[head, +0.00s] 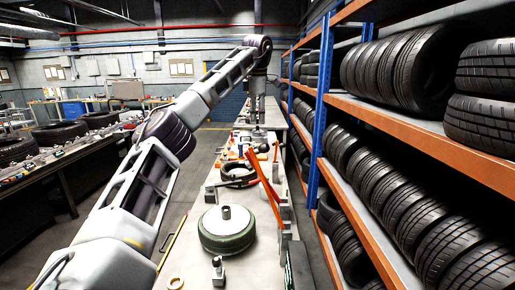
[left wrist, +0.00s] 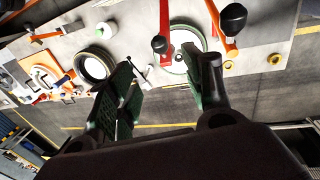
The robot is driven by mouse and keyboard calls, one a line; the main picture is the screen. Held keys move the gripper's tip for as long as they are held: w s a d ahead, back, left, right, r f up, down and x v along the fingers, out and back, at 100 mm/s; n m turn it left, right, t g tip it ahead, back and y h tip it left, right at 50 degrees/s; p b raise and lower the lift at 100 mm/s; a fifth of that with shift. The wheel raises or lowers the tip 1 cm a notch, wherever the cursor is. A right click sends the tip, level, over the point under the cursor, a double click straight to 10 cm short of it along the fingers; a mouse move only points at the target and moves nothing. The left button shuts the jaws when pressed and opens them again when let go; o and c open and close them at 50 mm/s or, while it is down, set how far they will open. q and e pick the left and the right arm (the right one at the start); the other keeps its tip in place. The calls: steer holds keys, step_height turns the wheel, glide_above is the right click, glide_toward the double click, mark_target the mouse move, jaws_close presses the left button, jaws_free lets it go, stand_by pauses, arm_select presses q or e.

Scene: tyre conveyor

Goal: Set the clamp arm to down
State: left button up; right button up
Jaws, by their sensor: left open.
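Two long levers stand by the near part of the workbench in the head view, a red-orange one (head: 265,183) slanting up and to the left, and a shorter orange one beside it. I cannot tell for sure which is the clamp arm. In the left wrist view a red lever (left wrist: 164,20) and an orange lever (left wrist: 217,18) each end in a black knob. My left gripper (head: 257,128) hangs over the bench, beyond the levers in the head view. Its fingers (left wrist: 165,85) are apart with nothing between them, and neither knob is between them. My right gripper is not in view.
A dark ring (head: 238,172) and small tools lie farther back. Orange shelves (head: 345,200) of tyres stand close on the right. The floor aisle (head: 205,150) left of the bench is clear.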

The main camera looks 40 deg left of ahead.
arm_select(q)
steer(key=shift+f, duration=0.15)
steer(key=shift+w+a+f+p, duration=0.2)
steer(key=shift+w+a+f, duration=0.1)
steer(key=shift+f, duration=1.9)
steer(key=shift+w+a+f+p, duration=0.2)
steer(key=shift+w+a+f, duration=0.1)
steer(key=shift+f, duration=1.95)
steer(key=shift+w+a+f+p, duration=0.2)
steer(key=shift+w+f, duration=0.1)
steer(key=shift+f, duration=1.9)
jaws_close()
